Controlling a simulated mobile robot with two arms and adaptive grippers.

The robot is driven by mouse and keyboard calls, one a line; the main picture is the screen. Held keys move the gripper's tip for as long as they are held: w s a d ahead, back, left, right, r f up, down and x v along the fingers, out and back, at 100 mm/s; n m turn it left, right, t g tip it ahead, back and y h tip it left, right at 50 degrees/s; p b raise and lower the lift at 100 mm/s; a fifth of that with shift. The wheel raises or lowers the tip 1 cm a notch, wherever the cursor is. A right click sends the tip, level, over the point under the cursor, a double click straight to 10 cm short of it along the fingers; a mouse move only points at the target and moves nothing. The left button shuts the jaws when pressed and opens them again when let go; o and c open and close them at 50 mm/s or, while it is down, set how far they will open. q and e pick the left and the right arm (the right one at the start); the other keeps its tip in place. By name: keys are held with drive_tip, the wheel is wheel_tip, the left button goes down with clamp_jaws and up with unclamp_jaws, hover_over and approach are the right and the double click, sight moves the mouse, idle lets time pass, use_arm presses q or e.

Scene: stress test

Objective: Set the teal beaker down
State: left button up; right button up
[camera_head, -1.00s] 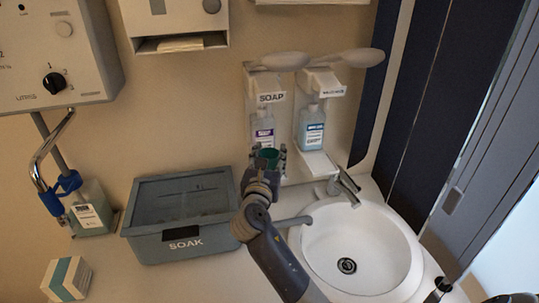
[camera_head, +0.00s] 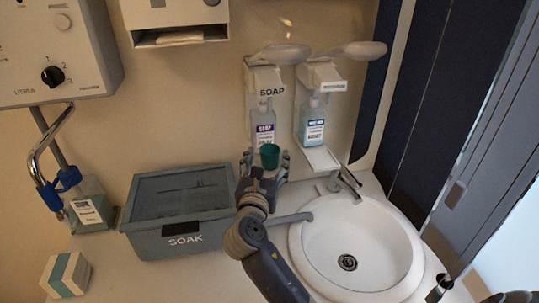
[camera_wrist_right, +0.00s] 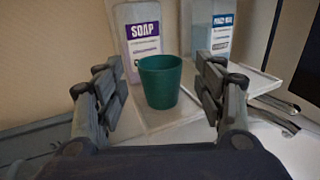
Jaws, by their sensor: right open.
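The teal beaker (camera_head: 269,157) stands upright on the tray of the soap dispenser, in front of the soap bottle (camera_head: 263,127). In the right wrist view the beaker (camera_wrist_right: 160,82) sits between and beyond my right gripper's fingers, with gaps on both sides. My right gripper (camera_head: 265,169) is open and empty; its fingers also show in the wrist view (camera_wrist_right: 160,100). My left gripper is not in view.
A grey SOAK bin (camera_head: 183,240) stands left of my right arm. The sink (camera_head: 326,226) with its tap (camera_head: 294,219) is at the right. A second dispenser bottle (camera_head: 312,124) hangs right of the soap. A small box (camera_head: 65,275) lies front left.

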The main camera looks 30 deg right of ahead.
drive_tip(key=b+v, duration=0.1)
drive_tip(key=v, duration=0.6)
drive_tip(key=shift+s, duration=0.15)
drive_tip(key=shift+r, duration=0.15)
